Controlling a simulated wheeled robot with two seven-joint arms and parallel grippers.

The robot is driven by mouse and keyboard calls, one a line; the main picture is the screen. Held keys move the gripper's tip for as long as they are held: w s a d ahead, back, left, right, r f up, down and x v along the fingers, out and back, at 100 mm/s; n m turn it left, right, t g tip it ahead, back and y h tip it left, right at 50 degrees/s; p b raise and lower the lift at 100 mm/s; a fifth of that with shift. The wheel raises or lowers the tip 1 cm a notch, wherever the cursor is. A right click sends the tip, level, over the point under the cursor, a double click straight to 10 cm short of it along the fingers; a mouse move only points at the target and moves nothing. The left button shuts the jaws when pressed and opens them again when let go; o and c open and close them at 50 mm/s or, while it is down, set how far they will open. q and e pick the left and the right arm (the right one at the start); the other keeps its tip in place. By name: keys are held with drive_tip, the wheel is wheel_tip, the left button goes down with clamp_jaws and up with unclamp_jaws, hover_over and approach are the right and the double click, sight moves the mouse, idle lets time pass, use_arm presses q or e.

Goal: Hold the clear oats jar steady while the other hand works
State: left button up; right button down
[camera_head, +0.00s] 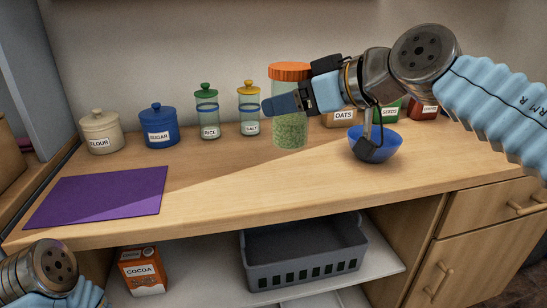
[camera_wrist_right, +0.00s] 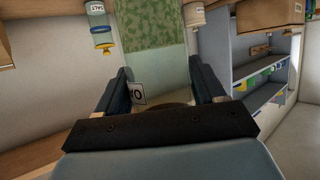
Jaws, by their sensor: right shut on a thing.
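The clear jar (camera_head: 290,129) with an orange lid and green flaky contents is upright at the middle of the counter. No gap shows under it, but I cannot tell whether it bears on the wood. My right gripper (camera_head: 283,103) reaches in from the right and is shut on the jar's upper body, one dark finger across its front. In the right wrist view the jar (camera_wrist_right: 152,35) lies between the two fingers (camera_wrist_right: 160,88); a partly hidden white label shows near the left finger. My left arm shows at the lower left; its gripper is out of view.
Rice (camera_head: 208,115) and salt (camera_head: 249,112) jars stand left of the jar, with sugar (camera_head: 159,127) and flour (camera_head: 100,131) canisters beyond. A blue bowl (camera_head: 381,147) and labelled canisters are at right. A purple mat (camera_head: 100,196) lies front left. A grey basket (camera_head: 303,255) sits below.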

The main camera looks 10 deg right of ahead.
drive_tip(key=w+d+f+b, duration=0.1)
drive_tip(key=w+f, duration=0.3)
drive_tip(key=w+d+f+b, duration=0.1)
drive_tip(key=w+f, duration=0.3)
drive_tip(key=w, duration=0.1)
drive_tip(key=w+d+f, duration=0.2)
drive_tip(key=w+f, duration=0.2)
drive_tip(key=f, duration=0.1)
drive_tip(key=shift+w+d+b, duration=0.1)
drive_tip(key=shift+w+b, duration=0.25)
drive_tip(key=shift+b, duration=0.05)
use_arm(q)
drive_tip(key=shift+w+a+f, duration=0.15)
drive_tip(key=shift+f, duration=0.5)
drive_tip(key=shift+w+a+f, duration=0.15)
drive_tip(key=shift+f, duration=0.45)
drive_tip(key=shift+r, duration=0.1)
use_arm(e)
drive_tip(key=shift+c, duration=0.6)
unclamp_jaws()
drive_tip(key=shift+f, duration=0.1)
